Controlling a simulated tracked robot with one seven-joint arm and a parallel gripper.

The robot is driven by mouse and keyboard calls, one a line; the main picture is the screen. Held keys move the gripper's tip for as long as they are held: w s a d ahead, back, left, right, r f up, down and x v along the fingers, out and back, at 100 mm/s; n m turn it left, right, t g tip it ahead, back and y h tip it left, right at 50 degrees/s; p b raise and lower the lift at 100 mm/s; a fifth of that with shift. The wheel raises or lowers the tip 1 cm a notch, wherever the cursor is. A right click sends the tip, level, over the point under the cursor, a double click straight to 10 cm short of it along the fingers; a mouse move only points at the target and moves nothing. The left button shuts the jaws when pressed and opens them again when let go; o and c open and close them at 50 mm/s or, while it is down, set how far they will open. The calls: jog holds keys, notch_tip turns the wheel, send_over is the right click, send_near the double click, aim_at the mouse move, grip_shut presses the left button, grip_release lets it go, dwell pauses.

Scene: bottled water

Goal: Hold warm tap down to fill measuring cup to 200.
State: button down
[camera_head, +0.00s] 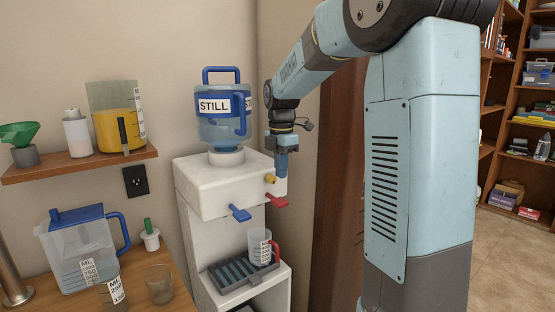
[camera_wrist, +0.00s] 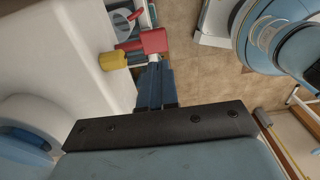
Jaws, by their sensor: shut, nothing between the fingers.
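The water dispenser (camera_head: 210,195) is white and carries a blue bottle (camera_head: 222,115) labelled STILL. On its front are a blue tap (camera_head: 240,213), a red tap (camera_head: 277,201) and a yellow knob (camera_head: 270,179). A clear measuring cup (camera_head: 258,246) with a red handle stands upright below the red tap; its water level is too small to read. My gripper (camera_head: 281,176) is shut and empty, pointing down just above the red tap. In the wrist view, the gripper (camera_wrist: 155,68) overlaps the edge of the red tap (camera_wrist: 152,41); contact cannot be told. The yellow knob (camera_wrist: 112,60) is beside it.
The cup stands on the drip tray (camera_head: 222,288). A wooden counter (camera_head: 175,300) at left holds a lidded pitcher (camera_head: 78,250) and cups. A wall shelf (camera_head: 80,166) above it holds more containers. Shelving stands far right.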

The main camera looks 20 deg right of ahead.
aim_at(281, 202)
notch_tip(281, 202, down, 8)
dwell(0.4)
